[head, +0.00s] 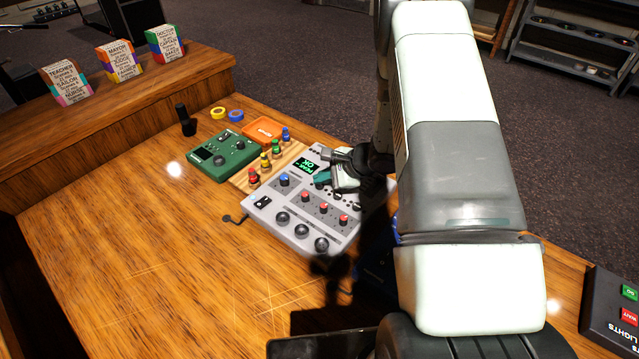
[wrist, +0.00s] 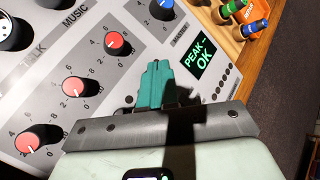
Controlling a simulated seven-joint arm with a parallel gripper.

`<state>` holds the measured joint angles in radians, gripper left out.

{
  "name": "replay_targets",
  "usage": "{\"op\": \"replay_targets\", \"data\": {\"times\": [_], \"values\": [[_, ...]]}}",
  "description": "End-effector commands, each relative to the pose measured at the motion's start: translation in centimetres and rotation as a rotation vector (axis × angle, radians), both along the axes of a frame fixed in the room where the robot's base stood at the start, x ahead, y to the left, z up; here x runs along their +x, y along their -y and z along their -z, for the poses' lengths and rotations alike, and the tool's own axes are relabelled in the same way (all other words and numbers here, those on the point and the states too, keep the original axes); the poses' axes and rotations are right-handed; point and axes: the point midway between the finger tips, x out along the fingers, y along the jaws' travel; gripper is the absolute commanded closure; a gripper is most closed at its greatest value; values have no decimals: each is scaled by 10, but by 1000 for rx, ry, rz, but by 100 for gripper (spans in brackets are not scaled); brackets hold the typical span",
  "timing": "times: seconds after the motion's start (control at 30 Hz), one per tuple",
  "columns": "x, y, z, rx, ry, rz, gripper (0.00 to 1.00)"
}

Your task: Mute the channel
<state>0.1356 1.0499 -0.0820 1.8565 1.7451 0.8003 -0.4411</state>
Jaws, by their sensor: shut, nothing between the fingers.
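The grey mixing desk (head: 270,222) lies on the wooden table, partly hidden by my arm. It has a blue knob (head: 284,180), several red-capped knobs (head: 323,208), large black knobs (head: 302,230) and a black switch (head: 262,202). Its display (wrist: 197,62) reads "PEAK - OK". I cannot make out a control marked mute. My gripper (head: 322,178) is shut and empty over the desk's right part. In the wrist view its teal fingers (wrist: 157,84) are together between the red knobs (wrist: 117,43) and the display; contact with the panel cannot be told.
A wooden rack (head: 240,180) with coloured pegs, a green device (head: 224,158) and an orange tray (head: 262,130) sit behind the desk. A black box with lit buttons (head: 610,315) is at the far right. The table's left and front are clear.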

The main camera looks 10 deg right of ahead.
Motion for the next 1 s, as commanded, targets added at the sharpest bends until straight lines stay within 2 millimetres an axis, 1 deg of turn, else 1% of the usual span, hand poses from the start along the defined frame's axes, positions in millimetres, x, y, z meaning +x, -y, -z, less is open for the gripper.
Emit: {"op": "replay_targets", "data": {"times": [0.37,0.63,0.9,1.0], "values": [[0,0,2,0,-1,-1,100],[-1,0,-6,0,-1,-1,100],[0,0,-7,0,-1,-1,100],[0,0,-12,0,1,0,100]]}}
